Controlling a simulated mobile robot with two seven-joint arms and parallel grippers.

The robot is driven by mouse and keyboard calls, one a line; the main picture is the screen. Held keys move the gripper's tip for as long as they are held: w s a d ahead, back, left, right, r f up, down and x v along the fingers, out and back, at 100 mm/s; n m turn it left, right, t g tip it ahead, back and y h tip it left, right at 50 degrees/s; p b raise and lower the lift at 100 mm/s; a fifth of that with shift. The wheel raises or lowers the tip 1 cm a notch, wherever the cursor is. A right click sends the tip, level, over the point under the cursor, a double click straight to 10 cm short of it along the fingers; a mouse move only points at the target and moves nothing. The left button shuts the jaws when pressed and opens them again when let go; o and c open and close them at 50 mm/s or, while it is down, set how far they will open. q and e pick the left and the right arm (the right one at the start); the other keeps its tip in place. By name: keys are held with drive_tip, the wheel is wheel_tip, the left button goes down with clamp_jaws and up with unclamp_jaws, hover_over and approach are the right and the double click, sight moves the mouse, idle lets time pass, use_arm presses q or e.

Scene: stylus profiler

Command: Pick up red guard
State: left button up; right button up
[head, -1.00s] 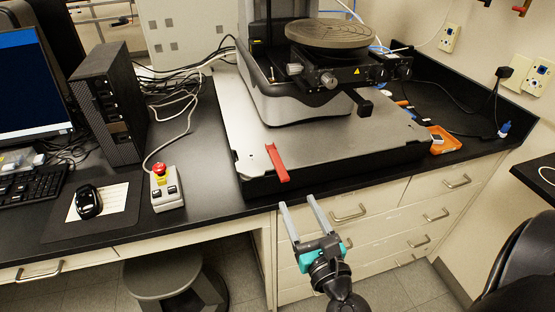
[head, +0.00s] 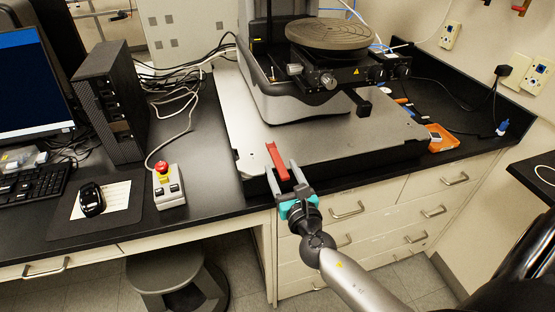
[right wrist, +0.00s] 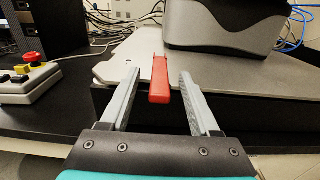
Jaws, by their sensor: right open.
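The red guard (head: 277,161) is a narrow red strip lying on the front edge of the grey platform (head: 230,112), its near end overhanging the edge. In the right wrist view the red guard (right wrist: 159,80) shows between the two fingers, with a gap on each side. My right gripper (head: 283,175) is open and empty, its fingers on either side of the guard's near end. The right gripper (right wrist: 156,92) also shows in the right wrist view, where neither finger appears to touch the guard. My left gripper is not in view.
The profiler with its round stage (head: 330,34) stands on the platform behind the guard. A control box with a red button (head: 168,185) sits to the left, near a mouse (head: 91,200). An orange tray (head: 441,138) lies to the right. Drawers (head: 350,209) are below the counter.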

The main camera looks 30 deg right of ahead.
drive_tip(key=shift+x, duration=0.9)
clamp_jaws()
